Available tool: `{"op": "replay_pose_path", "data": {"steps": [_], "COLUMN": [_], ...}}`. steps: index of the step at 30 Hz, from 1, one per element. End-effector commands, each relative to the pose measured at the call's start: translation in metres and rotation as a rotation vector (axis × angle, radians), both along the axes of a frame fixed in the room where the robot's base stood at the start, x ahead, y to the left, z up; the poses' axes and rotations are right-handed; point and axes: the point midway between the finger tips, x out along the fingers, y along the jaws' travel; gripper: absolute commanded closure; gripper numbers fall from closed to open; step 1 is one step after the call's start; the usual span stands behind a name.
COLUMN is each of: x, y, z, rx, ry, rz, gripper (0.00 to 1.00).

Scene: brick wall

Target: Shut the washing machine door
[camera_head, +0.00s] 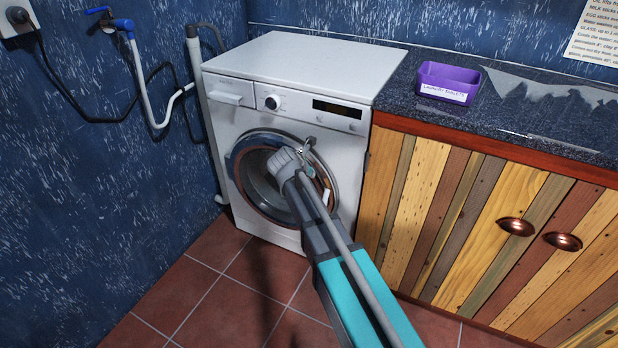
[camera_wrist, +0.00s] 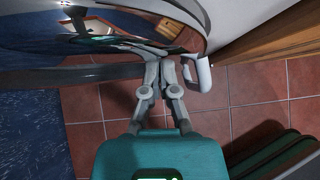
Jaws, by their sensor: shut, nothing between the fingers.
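The white washing machine (camera_head: 290,75) stands against the blue wall in the head view. I cannot tell how wide any gap is. My gripper (camera_wrist: 165,55) is shut and empty, its fingertips at the dark edge of the door in the wrist view. A white handle-like piece (camera_wrist: 203,73) on the door rim sits just right of the fingers. Whether the fingertips touch the door is unclear.
A wooden cabinet (camera_head: 430,200) with a dark worktop (camera_head: 530,115) stands close on the right. A purple laundry tablets box (camera_head: 447,82) is on the worktop. Pipes and a hose (camera_head: 147,105) run along the left wall. The tiled floor (camera_head: 220,300) in front is clear.

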Motion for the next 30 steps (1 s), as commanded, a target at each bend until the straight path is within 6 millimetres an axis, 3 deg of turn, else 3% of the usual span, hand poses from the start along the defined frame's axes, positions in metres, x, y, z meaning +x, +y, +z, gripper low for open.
{"op": "replay_pose_path", "data": {"steps": [20,30], "x": [0.008,-0.018], "y": [0.003,0.018], "z": [0.002,0.002], "rx": [-0.008,0.000], "ry": [-0.012,-0.003], "rz": [0.004,0.007], "gripper": [1.00,1.00]}}
